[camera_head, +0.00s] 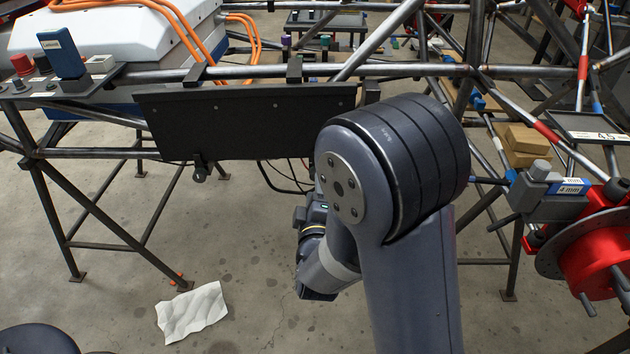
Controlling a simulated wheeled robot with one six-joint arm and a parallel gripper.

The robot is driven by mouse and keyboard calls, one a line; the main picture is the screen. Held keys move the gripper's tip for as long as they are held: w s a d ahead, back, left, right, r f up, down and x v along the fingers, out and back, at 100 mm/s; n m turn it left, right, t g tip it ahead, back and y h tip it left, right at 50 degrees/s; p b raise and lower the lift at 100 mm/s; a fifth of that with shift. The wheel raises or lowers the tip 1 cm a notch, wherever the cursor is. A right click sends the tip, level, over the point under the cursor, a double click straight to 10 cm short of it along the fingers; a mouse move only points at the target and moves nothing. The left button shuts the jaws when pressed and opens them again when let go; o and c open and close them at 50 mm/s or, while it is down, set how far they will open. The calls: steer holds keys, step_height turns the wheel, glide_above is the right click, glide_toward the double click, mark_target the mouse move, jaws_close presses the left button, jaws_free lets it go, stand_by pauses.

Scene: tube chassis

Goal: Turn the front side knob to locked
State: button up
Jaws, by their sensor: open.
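A black panel (245,125) hangs along the upper tube rail of the chassis. A small dark knob (200,172) sits below the panel's lower left edge. I cannot tell whether it is the front side knob, nor whether it is at locked or unlocked. My arm covers the panel's right end, so any knob there is hidden. My wrist shows below and left of my large elbow joint, in front of the chassis. My gripper's fingers cannot be made out behind my arm, and nothing shows my gripper touching the small knob.
Chassis tubes (420,70) cross the upper view. A red hub with a brake disc (565,245) stands at right, near a grey block (555,205). A blue tool (63,55) stands on the left ledge. White paper (192,312) lies on the otherwise open floor.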

steer(key=s, duration=0.7)
steer(key=shift+p, duration=0.3)
steer(key=w+b, duration=0.1)
steer(key=w, duration=0.9)
steer(key=shift+w, duration=0.35)
steer(key=s+p, duration=0.1)
steer(key=s, duration=1)
steer(key=w+m+b, duration=0.6)
steer(key=w+m, duration=0.5)
steer(key=m, duration=0.7)
steer(key=shift+d+r, duration=0.15)
